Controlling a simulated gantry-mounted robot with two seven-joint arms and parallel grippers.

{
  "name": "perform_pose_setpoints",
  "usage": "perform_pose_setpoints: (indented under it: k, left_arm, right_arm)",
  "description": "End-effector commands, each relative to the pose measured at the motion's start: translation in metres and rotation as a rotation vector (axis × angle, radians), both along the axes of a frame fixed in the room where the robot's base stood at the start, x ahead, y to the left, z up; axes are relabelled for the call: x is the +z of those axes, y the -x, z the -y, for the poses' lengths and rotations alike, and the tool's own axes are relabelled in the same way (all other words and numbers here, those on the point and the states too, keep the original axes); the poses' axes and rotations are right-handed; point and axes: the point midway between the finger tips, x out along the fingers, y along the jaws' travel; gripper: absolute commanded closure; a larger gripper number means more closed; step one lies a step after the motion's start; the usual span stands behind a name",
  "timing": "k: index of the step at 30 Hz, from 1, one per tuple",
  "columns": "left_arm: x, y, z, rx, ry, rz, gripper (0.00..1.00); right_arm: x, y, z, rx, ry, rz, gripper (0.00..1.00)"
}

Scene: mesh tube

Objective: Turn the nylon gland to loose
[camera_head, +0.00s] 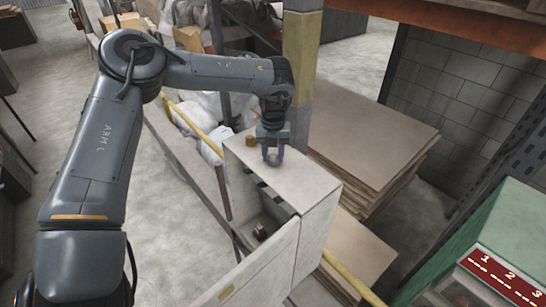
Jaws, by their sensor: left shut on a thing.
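My left gripper (273,156) reaches down from above onto the top of a pale grey cabinet (305,187). It is shut on a small grey fitting that shows between its fingers, which looks like the nylon gland (274,161); the fingers hide much of it. How tight the gland sits cannot be told. A brass-coloured fitting (250,141) stands on the cabinet top just left of the gripper, apart from it. My right gripper is not in view.
The cabinet door (262,272) stands open at the front, with a dark brownish part (261,232) inside. A post (300,60) rises close behind my left wrist. Stacked boards (372,150) lie to the right. A green box (515,225) stands at far right.

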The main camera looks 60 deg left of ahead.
Motion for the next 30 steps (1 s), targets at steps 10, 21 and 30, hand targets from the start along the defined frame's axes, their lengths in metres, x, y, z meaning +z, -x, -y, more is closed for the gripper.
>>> perform_pose_setpoints:
  k: [10, 21, 30]
  left_arm:
    - [0.001, 0.000, 0.000, 0.002, 0.000, 0.000, 0.43]
    - [0.002, 0.000, 0.000, 0.000, 0.000, 0.000, 0.36]
    - [0.035, -0.001, 0.000, -0.001, -0.003, 0.004, 0.36]
  right_arm:
    - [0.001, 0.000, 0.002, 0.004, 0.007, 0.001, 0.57]
    - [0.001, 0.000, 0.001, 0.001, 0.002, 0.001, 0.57]
    - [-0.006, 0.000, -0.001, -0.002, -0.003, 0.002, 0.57]
